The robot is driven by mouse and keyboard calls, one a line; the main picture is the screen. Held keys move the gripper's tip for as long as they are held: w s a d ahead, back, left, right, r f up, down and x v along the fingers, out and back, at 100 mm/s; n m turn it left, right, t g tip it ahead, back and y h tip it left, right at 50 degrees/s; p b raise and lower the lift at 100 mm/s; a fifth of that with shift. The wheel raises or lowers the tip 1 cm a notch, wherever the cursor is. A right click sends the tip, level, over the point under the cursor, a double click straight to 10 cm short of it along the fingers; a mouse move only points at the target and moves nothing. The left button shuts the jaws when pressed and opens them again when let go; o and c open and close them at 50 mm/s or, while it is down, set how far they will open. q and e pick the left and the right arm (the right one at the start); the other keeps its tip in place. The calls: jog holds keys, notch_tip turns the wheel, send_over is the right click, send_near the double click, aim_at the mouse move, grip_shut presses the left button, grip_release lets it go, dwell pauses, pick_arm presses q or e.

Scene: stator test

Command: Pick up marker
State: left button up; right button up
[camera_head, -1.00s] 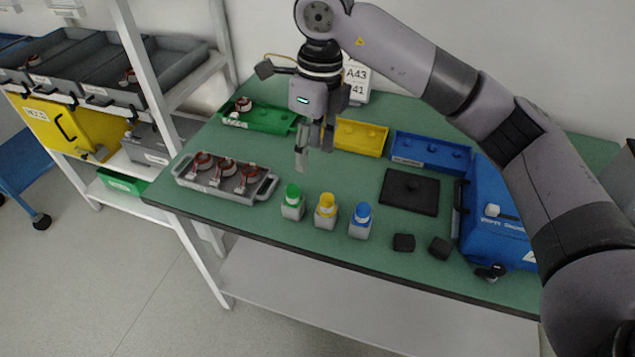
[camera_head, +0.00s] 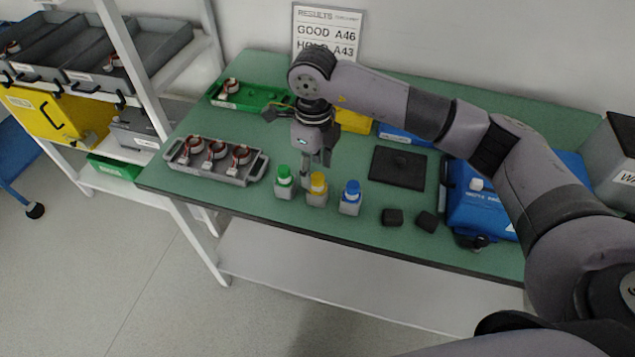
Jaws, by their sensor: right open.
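Three small markers with grey square bodies stand upright in a row near the front edge of the green table (camera_head: 240,203): a green-capped marker (camera_head: 284,184), a yellow-capped marker (camera_head: 317,191) and a blue-capped marker (camera_head: 350,199). My right gripper (camera_head: 316,170) points down just behind and above the green and yellow ones, open and empty. One finger shows between their caps in the picture. I cannot tell whether it touches either. My left gripper is not in view.
A grey tray (camera_head: 250,176) with several copper-wound parts sits to the left. Green (camera_head: 235,101), yellow and blue bins stand behind. A black plate (camera_head: 397,170), two dark blocks (camera_head: 392,217) and a blue case (camera_head: 485,212) lie to the right. A results sign (camera_head: 327,32) stands at the back.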

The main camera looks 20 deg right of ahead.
aim_at(317, 176)
jog(key=f, duration=0.1)
jog(key=f+p, duration=0.1)
jog(key=f, duration=0.1)
jog(key=shift+d+f, duration=0.3)
jog(key=shift+d, duration=0.1)
jog(key=shift+f, duration=0.3)
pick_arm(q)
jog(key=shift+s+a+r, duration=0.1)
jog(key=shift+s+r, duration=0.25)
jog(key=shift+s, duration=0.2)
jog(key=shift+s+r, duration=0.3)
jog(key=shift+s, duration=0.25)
pick_arm(e)
jog(key=shift+c, duration=0.3)
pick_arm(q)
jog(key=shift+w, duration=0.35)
pick_arm(e)
grip_shut()
